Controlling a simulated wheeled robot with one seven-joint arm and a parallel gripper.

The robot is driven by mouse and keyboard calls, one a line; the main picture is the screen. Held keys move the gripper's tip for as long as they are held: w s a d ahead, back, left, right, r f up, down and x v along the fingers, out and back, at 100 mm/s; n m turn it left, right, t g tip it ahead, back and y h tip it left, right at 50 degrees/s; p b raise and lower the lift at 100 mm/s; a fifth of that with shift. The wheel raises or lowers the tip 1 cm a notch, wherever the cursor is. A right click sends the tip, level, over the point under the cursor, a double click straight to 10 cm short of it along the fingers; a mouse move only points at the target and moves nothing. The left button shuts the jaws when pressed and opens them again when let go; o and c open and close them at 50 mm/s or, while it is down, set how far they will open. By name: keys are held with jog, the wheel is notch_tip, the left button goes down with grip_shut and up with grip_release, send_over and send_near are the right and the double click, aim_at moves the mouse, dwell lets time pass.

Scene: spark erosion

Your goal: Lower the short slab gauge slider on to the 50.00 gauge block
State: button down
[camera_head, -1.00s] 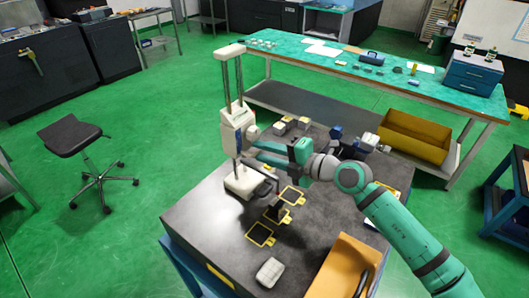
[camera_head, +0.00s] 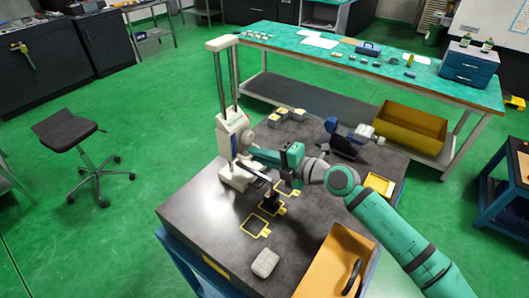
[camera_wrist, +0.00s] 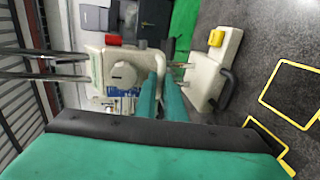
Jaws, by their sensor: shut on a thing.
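The slab gauge has a cream base (camera_head: 238,180), two upright metal columns (camera_head: 227,82) and a cream slider (camera_head: 233,133) low on the columns. My gripper (camera_head: 259,156) reaches level from the right to the slider and is shut on part of it. In the wrist view its two teal fingers (camera_wrist: 161,97) are close together in front of the slider (camera_wrist: 122,73); the held part is mostly hidden. The slider's contact with any block is not visible.
Yellow outlined squares (camera_head: 256,226) mark the dark plate (camera_head: 200,215). A pale rounded block (camera_head: 265,263) and an orange tray (camera_head: 335,262) lie at the front. Small blocks (camera_head: 287,115) and a blue-and-black device (camera_head: 345,138) are behind my arm.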

jog(key=shift+s+f, duration=0.1)
jog(key=shift+f, duration=0.25)
jog(key=c, duration=1.8)
grip_release()
jog(key=shift+c, duration=0.2)
jog(key=shift+r, duration=0.1)
jog(key=shift+d, duration=0.1)
jog(key=v, duration=1)
jog(key=shift+d, duration=0.3)
jog(key=shift+s+r, duration=0.1)
